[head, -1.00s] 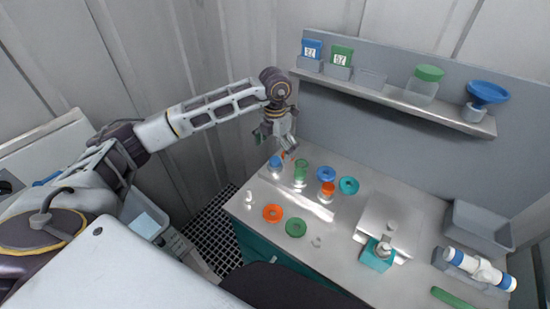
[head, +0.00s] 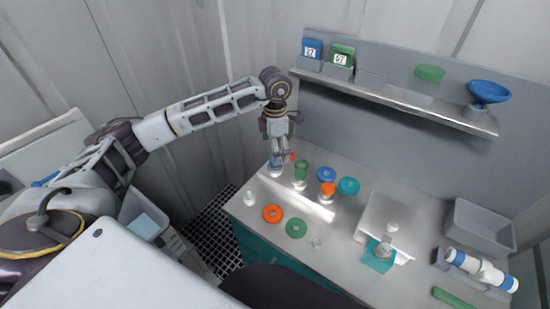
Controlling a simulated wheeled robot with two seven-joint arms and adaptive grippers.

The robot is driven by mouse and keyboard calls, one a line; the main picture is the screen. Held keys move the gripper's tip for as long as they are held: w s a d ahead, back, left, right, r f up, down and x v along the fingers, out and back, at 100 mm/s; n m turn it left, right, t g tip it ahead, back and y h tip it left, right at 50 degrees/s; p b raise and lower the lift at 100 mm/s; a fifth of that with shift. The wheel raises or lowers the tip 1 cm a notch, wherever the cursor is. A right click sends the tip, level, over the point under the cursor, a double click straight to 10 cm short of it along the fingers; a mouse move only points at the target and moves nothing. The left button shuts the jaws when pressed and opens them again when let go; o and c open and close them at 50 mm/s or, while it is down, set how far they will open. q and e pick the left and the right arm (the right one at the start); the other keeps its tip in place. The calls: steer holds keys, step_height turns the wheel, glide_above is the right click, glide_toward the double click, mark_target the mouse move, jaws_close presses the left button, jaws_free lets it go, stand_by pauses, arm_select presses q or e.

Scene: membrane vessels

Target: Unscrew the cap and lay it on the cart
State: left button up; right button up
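Small clear vessels with coloured caps stand in a row on the steel-topped bench (head: 258,208). The blue-capped vessel (head: 275,164) is at the left, with the green-capped vessel (head: 300,171) and orange-capped vessel (head: 327,190) to its right. My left gripper (head: 280,160) points down at the blue-capped vessel and partly covers it. I cannot tell whether the fingers touch the cap or how far apart they are. A small orange part (head: 293,156) shows just right of the fingers. My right gripper is not in view. Nothing in view is clearly a separate cart.
Orange ring (head: 272,213), green ring (head: 295,228), blue ring (head: 326,174) and teal ring (head: 348,186) lie on the bench. A teal device (head: 379,255), grey bin (head: 480,228) and white-blue cylinder (head: 481,268) are at right. A wall shelf (head: 395,97) overhangs the back.

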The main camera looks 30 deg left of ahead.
arm_select(q)
steer(key=shift+m, duration=4.1)
steer(key=shift+f+b, duration=0.65)
steer(key=shift+f, duration=0.55)
steer(key=shift+f+b, duration=0.7)
steer(key=shift+b, duration=0.1)
steer(key=shift+f, duration=0.2)
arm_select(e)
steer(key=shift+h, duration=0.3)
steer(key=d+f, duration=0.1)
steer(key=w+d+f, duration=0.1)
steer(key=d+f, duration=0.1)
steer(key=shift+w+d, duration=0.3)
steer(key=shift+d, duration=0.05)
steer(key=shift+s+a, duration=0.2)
